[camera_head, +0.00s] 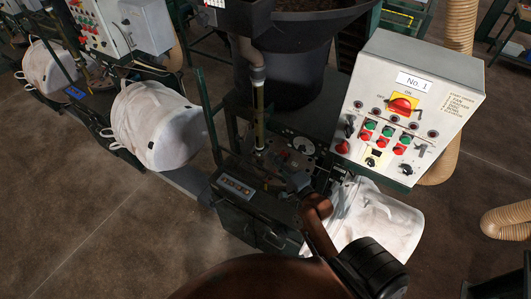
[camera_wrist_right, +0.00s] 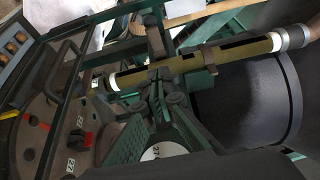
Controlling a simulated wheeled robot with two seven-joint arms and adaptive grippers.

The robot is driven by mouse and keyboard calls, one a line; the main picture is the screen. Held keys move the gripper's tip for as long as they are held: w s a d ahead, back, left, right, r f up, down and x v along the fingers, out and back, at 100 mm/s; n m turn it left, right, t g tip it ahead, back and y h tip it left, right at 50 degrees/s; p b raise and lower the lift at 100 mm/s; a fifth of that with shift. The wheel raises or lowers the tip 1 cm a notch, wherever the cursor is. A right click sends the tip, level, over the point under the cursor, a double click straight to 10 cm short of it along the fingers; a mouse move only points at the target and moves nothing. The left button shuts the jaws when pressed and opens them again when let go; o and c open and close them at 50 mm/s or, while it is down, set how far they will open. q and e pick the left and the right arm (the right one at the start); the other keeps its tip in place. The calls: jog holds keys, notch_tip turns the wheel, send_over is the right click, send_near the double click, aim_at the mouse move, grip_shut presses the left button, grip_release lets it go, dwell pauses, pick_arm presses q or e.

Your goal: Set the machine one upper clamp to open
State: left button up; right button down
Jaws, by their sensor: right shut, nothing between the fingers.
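The machine one control box (camera_head: 410,110), marked No. 1, stands upper right with a red main switch (camera_head: 401,105), coloured buttons and several knobs. Its labels are too small to tell which control is the upper clamp. My right gripper (camera_head: 297,181) is a dark shape low over the machine's top plate, left of the box and apart from it. In the wrist view the right fingers (camera_wrist_right: 164,78) are together and empty, in front of an olive tube (camera_wrist_right: 235,53). A black and red switch (camera_wrist_right: 82,140) on a plate lies left of them. My left gripper is out of view.
A white bulk bag (camera_head: 378,222) hangs below the box. More white bags (camera_head: 160,125) hang at left. Open floor (camera_head: 90,210) lies lower left.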

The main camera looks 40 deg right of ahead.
jog(key=p, duration=0.2)
send_near(245, 137)
jog(key=w+d, duration=0.3)
jog(key=w+a, duration=0.1)
jog(key=w+a+p, duration=0.1)
jog(key=w, duration=0.1)
jog(key=shift+w+a+f, duration=0.1)
jog(key=shift+a+f, duration=0.1)
jog(key=shift+w, duration=0.2)
